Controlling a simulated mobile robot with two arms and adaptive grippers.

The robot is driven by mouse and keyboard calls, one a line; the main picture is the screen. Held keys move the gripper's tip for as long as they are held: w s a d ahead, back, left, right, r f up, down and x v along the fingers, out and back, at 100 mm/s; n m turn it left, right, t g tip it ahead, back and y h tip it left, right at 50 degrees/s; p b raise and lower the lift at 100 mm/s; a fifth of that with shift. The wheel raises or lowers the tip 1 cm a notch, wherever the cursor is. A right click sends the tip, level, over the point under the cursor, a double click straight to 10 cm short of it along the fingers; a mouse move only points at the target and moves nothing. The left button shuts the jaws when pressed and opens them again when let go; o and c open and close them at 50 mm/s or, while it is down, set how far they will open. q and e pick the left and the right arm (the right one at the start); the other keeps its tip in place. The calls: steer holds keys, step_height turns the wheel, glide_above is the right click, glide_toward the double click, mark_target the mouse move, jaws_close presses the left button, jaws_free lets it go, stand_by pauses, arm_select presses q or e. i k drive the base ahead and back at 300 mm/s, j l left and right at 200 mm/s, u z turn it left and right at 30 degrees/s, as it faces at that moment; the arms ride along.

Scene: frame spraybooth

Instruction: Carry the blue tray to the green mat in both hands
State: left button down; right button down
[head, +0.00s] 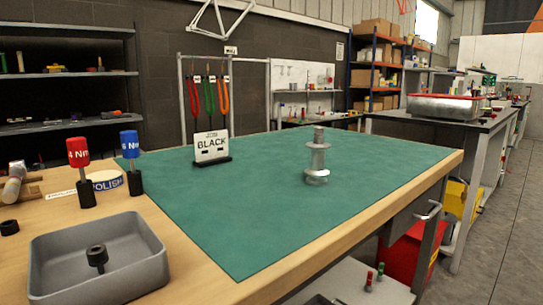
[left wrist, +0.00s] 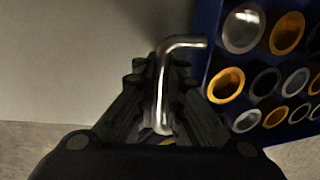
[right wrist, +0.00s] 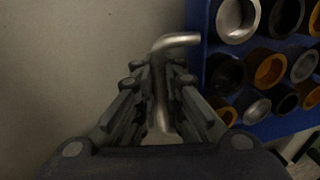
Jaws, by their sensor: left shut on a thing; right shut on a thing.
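The blue tray (left wrist: 212,65) shows in both wrist views, at the right side, also in the right wrist view (right wrist: 275,128). It holds several ring-shaped parts in silver, orange and black. My left gripper (left wrist: 160,78) is shut on a bent metal handle (left wrist: 185,41) of the tray. My right gripper (right wrist: 160,80) is shut on the other such handle (right wrist: 178,39). The green mat (head: 250,215) lies on the wooden table in the head view. The tray and both grippers are out of the head view.
A silver spool (head: 317,160) and a sign stand reading BLACK (head: 212,147) stand on the mat. Left of it are a grey tray (head: 95,275), a red-topped tool (head: 80,165) and a blue-topped tool (head: 131,160). The mat's front and right parts are clear.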

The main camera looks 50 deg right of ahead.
mark_target(370, 151)
steer(key=k+l+u, duration=0.1)
steer(key=u, duration=0.75)
steer(key=k+u, duration=0.25)
steer(key=u, duration=0.2)
steer(key=k+u, duration=0.25)
steer(key=u, duration=0.2)
steer(key=k+u, duration=0.35)
steer(key=k, duration=0.5)
steer(key=k+z, duration=0.2)
steer(key=k, duration=0.6)
steer(key=k+l+z, duration=0.2)
steer(key=k, duration=0.6)
steer(key=z, duration=2)
